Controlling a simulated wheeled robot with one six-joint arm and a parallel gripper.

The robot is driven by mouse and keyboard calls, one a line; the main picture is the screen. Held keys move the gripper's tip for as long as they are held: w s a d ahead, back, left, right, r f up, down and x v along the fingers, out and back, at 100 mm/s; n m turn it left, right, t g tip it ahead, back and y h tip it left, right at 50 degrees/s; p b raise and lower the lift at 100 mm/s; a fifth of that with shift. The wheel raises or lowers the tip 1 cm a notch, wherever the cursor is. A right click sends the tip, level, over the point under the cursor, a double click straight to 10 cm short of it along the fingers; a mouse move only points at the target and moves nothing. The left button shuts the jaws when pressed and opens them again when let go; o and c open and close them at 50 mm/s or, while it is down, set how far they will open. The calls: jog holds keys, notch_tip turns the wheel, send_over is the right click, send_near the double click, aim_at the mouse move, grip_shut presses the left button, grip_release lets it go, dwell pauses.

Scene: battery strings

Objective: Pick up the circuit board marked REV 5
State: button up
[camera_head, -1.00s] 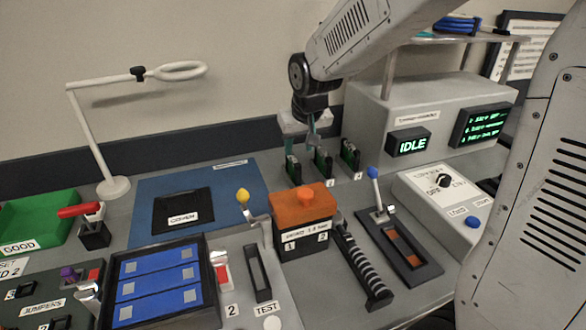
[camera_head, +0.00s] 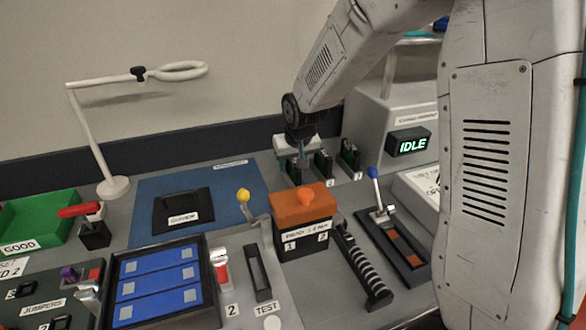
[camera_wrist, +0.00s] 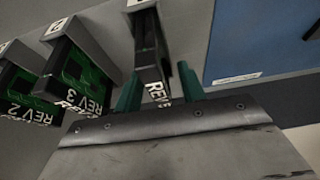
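Three boards stand upright in dark slots on the bench, in a row. In the wrist view the nearest board reads REV, with a last character that looks like 5 (camera_wrist: 152,68); the others are the REV 3 board (camera_wrist: 88,75) and the REV 2 board (camera_wrist: 30,92). My gripper (camera_wrist: 159,88) has its two teal fingers apart, one on each side of the REV 5 board, with a gap visible on the right. In the head view my gripper (camera_head: 302,150) is over the leftmost slot (camera_head: 291,169), partly hiding it.
The neighbouring slots (camera_head: 323,164) stand close on the right. An orange-topped box (camera_head: 303,205) is in front, with a yellow-knobbed lever (camera_head: 243,196) beside it. A blue mat (camera_head: 145,197) lies left. The IDLE display unit (camera_head: 409,142) is behind on the right.

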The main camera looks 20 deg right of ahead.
grip_shut()
jog(key=shift+r, duration=0.1)
